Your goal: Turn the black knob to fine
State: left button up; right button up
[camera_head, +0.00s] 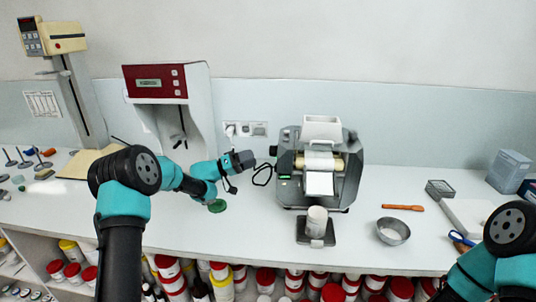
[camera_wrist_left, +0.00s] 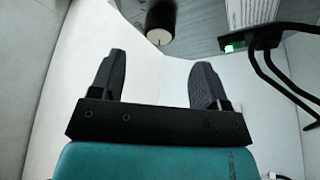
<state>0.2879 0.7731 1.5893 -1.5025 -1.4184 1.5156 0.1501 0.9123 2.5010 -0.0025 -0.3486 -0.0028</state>
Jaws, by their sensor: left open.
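The grey mill (camera_head: 318,165) stands on the counter right of centre. Its black knob (camera_head: 273,150) sticks out on the mill's left side and is small here. In the left wrist view the dark round knob (camera_wrist_left: 161,14) is at the top centre, with a pale end face towards me. My left gripper (camera_head: 250,160) is open and empty, just left of the knob and apart from it. In the left wrist view the open fingers (camera_wrist_left: 157,75) stand either side, below the knob. The knob's setting marks cannot be read. My right gripper is out of view.
A black cable (camera_head: 263,174) loops beside the mill's left side. A white cup (camera_head: 316,221) stands on a dark plate in front. A metal bowl (camera_head: 393,231) and orange spatula (camera_head: 403,207) lie to the right. A red-topped machine (camera_head: 172,90) stands behind my left arm.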

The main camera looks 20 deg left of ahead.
aim_at(274, 151)
pick_arm(q)
jog(key=x, duration=0.7)
jog(key=shift+d, duration=0.15)
jog(key=shift+w, duration=0.1)
jog(key=c, duration=0.9)
